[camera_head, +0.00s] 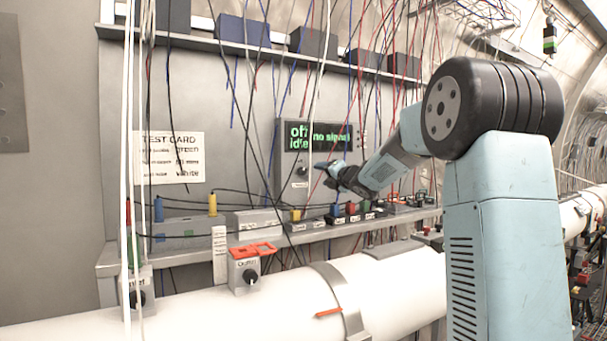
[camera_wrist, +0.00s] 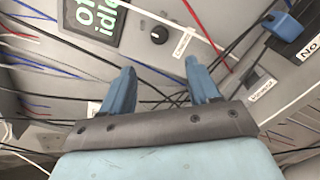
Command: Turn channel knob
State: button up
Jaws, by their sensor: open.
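The channel knob (camera_head: 303,171) is a small black dial on the front of a grey box (camera_head: 286,160) with a green-lit display (camera_head: 318,136). The display reads "off", "idle" and "no signal". In the wrist view the knob (camera_wrist: 159,35) has a white pointer mark, and a white label (camera_wrist: 182,42) sits beside it, seemingly reading "Channel". My gripper (camera_head: 325,174) is just right of the knob in the head view. In the wrist view my gripper (camera_wrist: 159,67) has two blue fingers apart with nothing between them. The knob shows beyond the fingertips, apart from them.
Many thin cables hang around the box and cross near my gripper. A shelf (camera_head: 270,48) with dark boxes runs above. A test card (camera_head: 170,157) is on the wall at left. Colored plugs line the ledge below, above a white pipe (camera_head: 270,310) with a grey knob box (camera_head: 245,275).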

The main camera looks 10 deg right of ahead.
aim_at(304, 172)
jog(key=x, duration=1.3)
jog(key=shift+w+a, duration=0.1)
jog(key=shift+w, duration=0.1)
jog(key=shift+c, duration=0.2)
